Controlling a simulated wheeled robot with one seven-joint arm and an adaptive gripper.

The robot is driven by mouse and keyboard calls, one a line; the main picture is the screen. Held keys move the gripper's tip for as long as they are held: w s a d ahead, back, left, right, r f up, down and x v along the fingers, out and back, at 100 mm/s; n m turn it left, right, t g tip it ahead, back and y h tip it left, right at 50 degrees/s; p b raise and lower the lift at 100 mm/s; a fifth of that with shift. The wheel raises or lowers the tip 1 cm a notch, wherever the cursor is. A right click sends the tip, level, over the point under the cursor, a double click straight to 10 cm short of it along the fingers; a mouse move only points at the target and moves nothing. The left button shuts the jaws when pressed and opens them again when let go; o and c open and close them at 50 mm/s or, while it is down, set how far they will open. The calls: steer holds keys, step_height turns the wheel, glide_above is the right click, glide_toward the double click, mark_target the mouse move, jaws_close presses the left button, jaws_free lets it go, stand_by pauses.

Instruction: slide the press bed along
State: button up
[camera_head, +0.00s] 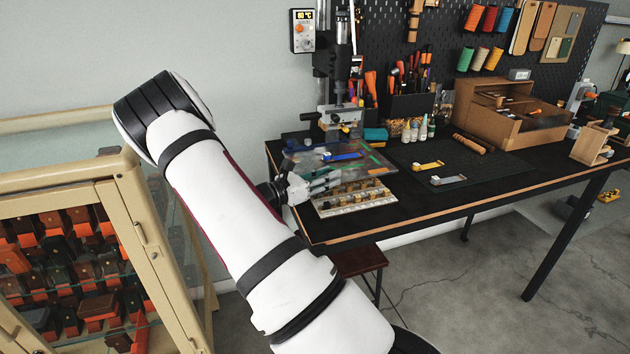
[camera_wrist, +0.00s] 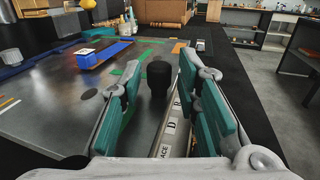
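The press bed is a grey metal plate (camera_head: 312,160) with green and orange marks, on the near left part of the black table under the stamping press (camera_head: 338,116). It fills the left of the wrist view (camera_wrist: 50,98). A black upright knob (camera_wrist: 159,78) stands at the bed's right edge in the wrist view. My gripper (camera_head: 334,182) is open over the bed's near edge. In the wrist view its teal-padded fingers (camera_wrist: 160,72) stand on either side of the knob, with gaps visible. Whether the fingertips reach past the knob is unclear.
A rack of letter stamps (camera_head: 355,198) sits close below my gripper. A glass-sided cabinet (camera_head: 140,215) stands left.

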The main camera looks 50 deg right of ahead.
steer(key=shift+w+a, duration=0.1)
steer(key=shift+a, duration=0.05)
jaws_close()
steer(key=shift+w+d+b, duration=0.85)
steer(key=shift+w+b, duration=0.25)
steer(key=shift+w, duration=0.35)
steer(key=shift+w+d+b, duration=0.9)
steer(key=shift+w+b, duration=0.25)
steer(key=shift+w, duration=0.35)
steer(key=shift+w+d+b, duration=0.85)
steer(key=shift+w+b, duration=0.25)
steer(key=shift+w, duration=0.35)
steer(key=o, duration=0.6)
jaws_free()
steer(key=shift+c, duration=0.2)
steer(key=v, duration=1.2)
